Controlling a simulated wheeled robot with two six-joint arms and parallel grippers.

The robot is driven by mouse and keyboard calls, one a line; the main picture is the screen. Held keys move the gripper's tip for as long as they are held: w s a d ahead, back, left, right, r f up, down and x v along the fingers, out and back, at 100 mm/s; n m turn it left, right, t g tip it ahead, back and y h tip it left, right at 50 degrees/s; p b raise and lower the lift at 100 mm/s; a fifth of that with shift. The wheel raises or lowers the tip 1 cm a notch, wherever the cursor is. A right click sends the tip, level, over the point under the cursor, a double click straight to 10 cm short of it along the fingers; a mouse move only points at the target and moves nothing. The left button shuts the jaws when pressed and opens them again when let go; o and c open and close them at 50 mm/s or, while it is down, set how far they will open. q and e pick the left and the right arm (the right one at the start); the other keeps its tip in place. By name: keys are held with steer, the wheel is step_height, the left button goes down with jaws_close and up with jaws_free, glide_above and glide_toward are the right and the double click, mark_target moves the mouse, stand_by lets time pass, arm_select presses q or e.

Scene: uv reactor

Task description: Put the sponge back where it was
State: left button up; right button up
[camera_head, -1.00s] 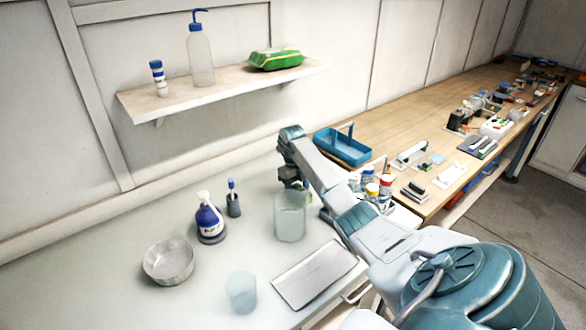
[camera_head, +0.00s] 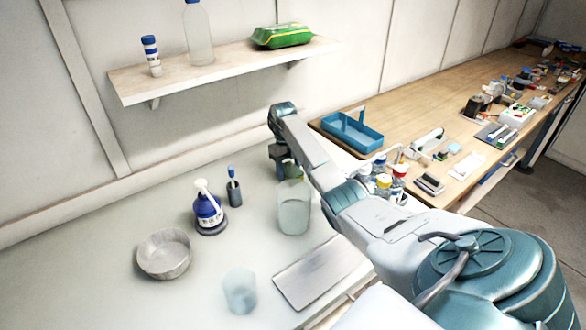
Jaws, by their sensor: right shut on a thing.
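My right gripper (camera_head: 284,164) is low over the back of the pale table, just behind the clear beaker, its fingers pointing down. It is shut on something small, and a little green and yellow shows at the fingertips. This is probably the sponge, but the beaker and the fingers hide most of it. I cannot tell whether it touches the table. No other sponge is plain to see. My left gripper is not in view.
A clear beaker (camera_head: 294,208) stands right in front of the gripper. A brush holder (camera_head: 234,193), a blue bottle (camera_head: 208,208), a metal bowl (camera_head: 164,254), a cup (camera_head: 240,291) and a flat tray (camera_head: 318,272) share the table. A blue basket (camera_head: 352,132) stands on the wooden bench.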

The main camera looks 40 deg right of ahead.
mark_target(287, 167)
steer(key=shift+s+r, duration=0.2)
steer(key=shift+w, duration=0.1)
steer(key=shift+w+a+f, duration=0.1)
steer(key=shift+w+f, duration=0.05)
steer(key=shift+f, duration=0.2)
steer(key=o, duration=0.7)
steer(key=shift+w, duration=0.1)
steer(key=shift+o, duration=1.2)
steer(key=shift+r, duration=0.3)
steer(key=shift+w+r, duration=0.1)
steer(key=shift+r, duration=0.15)
steer(key=r, duration=0.1)
steer(key=r+b, duration=0.1)
steer(key=r, duration=0.2)
steer(key=shift+w+r+b, duration=0.3)
steer(key=shift+r, duration=0.05)
steer(key=shift+r+p, duration=0.65)
steer(key=shift+p, duration=0.1)
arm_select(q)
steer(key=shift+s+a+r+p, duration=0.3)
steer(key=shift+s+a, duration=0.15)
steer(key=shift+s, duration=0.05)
arm_select(e)
steer(key=shift+w+r, duration=0.1)
steer(key=shift+r, duration=0.3)
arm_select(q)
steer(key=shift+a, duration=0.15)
